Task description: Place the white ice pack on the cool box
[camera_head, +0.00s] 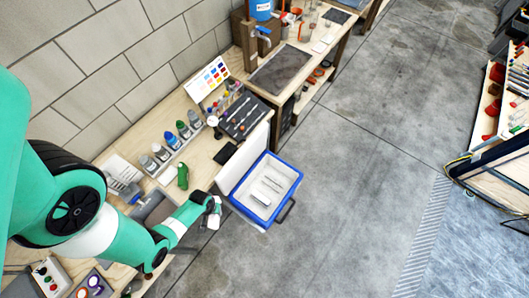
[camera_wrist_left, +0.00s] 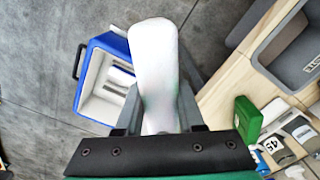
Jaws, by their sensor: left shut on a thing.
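The white ice pack (camera_wrist_left: 157,65) stands out between the fingers of my left gripper (camera_wrist_left: 155,120) in the left wrist view. The gripper is shut on it; in the head view my left gripper (camera_head: 212,205) and the ice pack (camera_head: 215,218) are small and partly hidden by my wrist. The blue cool box (camera_head: 247,213) is open, with a white inside and white items in it. It is just right of my gripper, and the ice pack is outside its opening. It also shows in the wrist view (camera_wrist_left: 91,68), left of the ice pack. My right gripper is not in view.
The wooden workbench (camera_head: 203,152) runs along the block wall, with bottles (camera_head: 171,140), a dark tool tray (camera_head: 240,115) and a green object (camera_head: 182,177) on it. A grey bin (camera_head: 155,207) is by my left arm. Concrete floor (camera_head: 350,180) is clear right of the cool box.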

